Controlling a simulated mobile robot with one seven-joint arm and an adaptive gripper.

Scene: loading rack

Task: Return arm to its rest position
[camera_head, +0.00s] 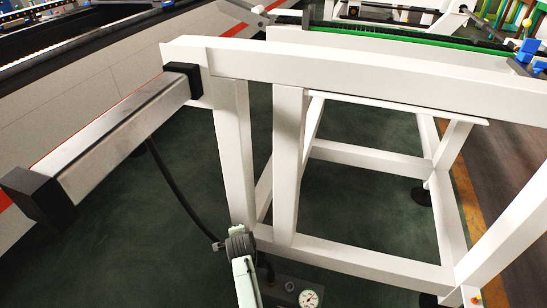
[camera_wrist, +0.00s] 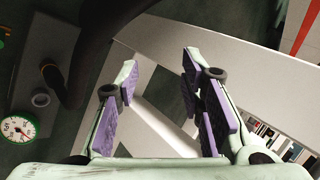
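My gripper (camera_wrist: 159,75) shows in the wrist view with its two purple-padded fingers spread apart. The gap between the fingers is empty, and white beams of the rack show behind it. In the head view, a pale green part of my arm (camera_head: 245,278) with a dark joint is at the bottom centre, in front of the rack's lower beams. The rest of my arm is out of that view. I cannot tell whether the fingers touch any beam.
The white rack frame (camera_head: 350,75) fills the middle, with legs and low crossbeams. A grey bar (camera_head: 125,125) with black end caps sticks out to the left. A dark hose (camera_head: 175,190) hangs below it. A gauge (camera_head: 310,297) is at the bottom. Dark green floor shows between.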

